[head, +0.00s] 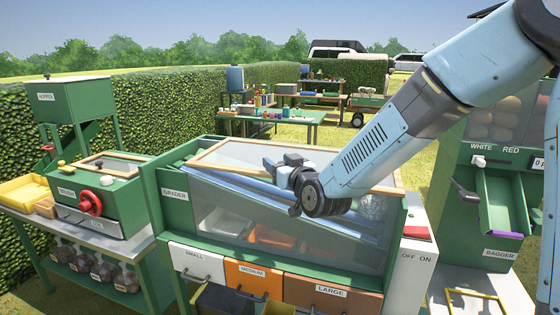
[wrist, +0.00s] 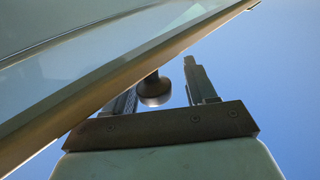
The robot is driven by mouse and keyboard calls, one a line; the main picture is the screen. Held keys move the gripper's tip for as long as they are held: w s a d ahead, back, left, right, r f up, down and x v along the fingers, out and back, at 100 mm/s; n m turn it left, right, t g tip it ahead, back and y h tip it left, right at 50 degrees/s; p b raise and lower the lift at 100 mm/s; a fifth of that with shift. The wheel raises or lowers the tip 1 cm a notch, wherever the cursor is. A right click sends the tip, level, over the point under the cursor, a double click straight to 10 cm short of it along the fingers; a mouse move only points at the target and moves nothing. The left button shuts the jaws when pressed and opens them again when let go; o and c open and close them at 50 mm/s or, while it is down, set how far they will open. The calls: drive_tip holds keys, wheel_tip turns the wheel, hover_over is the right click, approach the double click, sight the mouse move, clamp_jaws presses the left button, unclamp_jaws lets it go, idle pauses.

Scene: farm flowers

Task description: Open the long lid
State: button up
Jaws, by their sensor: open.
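The long lid (head: 240,156) is a clear pane in a pale wooden frame, lying along the top of the green grader (head: 174,194). The lid's frame (wrist: 150,65) also runs diagonally across the wrist view. A round dark knob (wrist: 155,90) stands beside the frame, between my two fingers in the picture. My gripper (head: 272,166) is open at the lid's front edge, and it also shows in the wrist view (wrist: 162,82). One finger is partly hidden behind the frame. I cannot tell whether either finger touches the knob.
Small, medium and large drawers (head: 252,280) line the grader's front. A red-handled green box (head: 105,195) and a hopper (head: 72,100) stand left. A bagger (head: 500,215) stands right. A potting table (head: 270,118) stands behind on grass, with a hedge (head: 160,100) at left.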

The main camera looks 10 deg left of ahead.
drive_tip(key=shift+w+a, duration=0.1)
drive_tip(key=shift+w, duration=0.2)
drive_tip(key=shift+c, duration=0.3)
clamp_jaws()
